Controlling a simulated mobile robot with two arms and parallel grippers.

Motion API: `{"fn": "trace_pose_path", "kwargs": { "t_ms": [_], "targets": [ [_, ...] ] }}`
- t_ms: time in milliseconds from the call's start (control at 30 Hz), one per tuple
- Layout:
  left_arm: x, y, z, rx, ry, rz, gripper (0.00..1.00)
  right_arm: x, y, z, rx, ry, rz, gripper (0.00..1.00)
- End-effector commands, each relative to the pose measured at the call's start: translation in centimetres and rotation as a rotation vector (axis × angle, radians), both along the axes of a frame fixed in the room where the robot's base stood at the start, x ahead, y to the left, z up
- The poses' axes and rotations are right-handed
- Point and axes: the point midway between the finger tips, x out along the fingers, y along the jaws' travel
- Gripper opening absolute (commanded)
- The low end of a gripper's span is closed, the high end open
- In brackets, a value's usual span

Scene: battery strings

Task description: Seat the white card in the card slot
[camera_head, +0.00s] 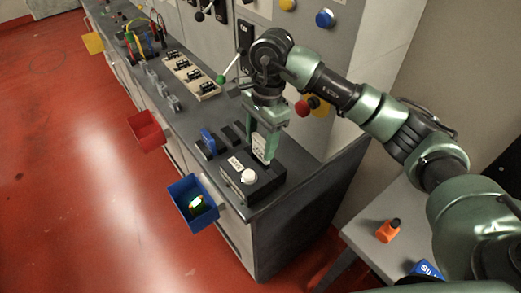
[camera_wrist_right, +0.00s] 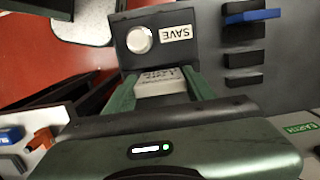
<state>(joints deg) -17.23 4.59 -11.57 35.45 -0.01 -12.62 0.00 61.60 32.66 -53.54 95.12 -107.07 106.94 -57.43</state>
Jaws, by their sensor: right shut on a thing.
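My right gripper (camera_head: 262,147) is shut on the white card (camera_head: 259,144), with a finger on each side of it. The card has small print and also shows between the fingers in the right wrist view (camera_wrist_right: 160,79). The gripper points down at the back of a dark box (camera_head: 268,184) on the counter's near end. The box has a round white button (camera_head: 249,176) and a SAVE label (camera_wrist_right: 176,33). The card slot is not clearly visible; I cannot tell whether the card's lower edge touches the box. My left gripper is not in view.
Dark holders, one with a blue card (camera_head: 208,138), stand left of the box. A blue bin (camera_head: 186,190), a red bin (camera_head: 147,130) and a yellow bin (camera_head: 93,43) hang on the counter front.

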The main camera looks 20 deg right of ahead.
Motion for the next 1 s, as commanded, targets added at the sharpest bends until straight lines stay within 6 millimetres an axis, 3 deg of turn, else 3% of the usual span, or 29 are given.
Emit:
{"fn": "trace_pose_path", "kwargs": {
  "t_ms": [367,733,767,800,833,1000],
  "targets": [
    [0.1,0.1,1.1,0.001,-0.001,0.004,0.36,0.0,0.0,-4.2,0.001,0.001,0.000,0.07],
    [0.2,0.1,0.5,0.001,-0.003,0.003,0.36,0.0,0.0,-4.8,-0.001,-0.001,0.001,0.07],
    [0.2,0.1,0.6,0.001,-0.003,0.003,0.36,0.0,0.0,-4.7,-0.001,-0.001,0.001,0.59],
    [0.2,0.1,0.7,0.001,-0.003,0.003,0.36,0.0,0.0,-4.7,-0.001,-0.001,0.001,0.71],
    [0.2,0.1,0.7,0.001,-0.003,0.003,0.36,0.0,0.0,-4.7,-0.001,-0.001,0.001,0.76],
    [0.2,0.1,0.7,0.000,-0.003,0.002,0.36,0.0,0.0,-4.7,-0.001,0.000,0.001,0.76]
  ]
}}
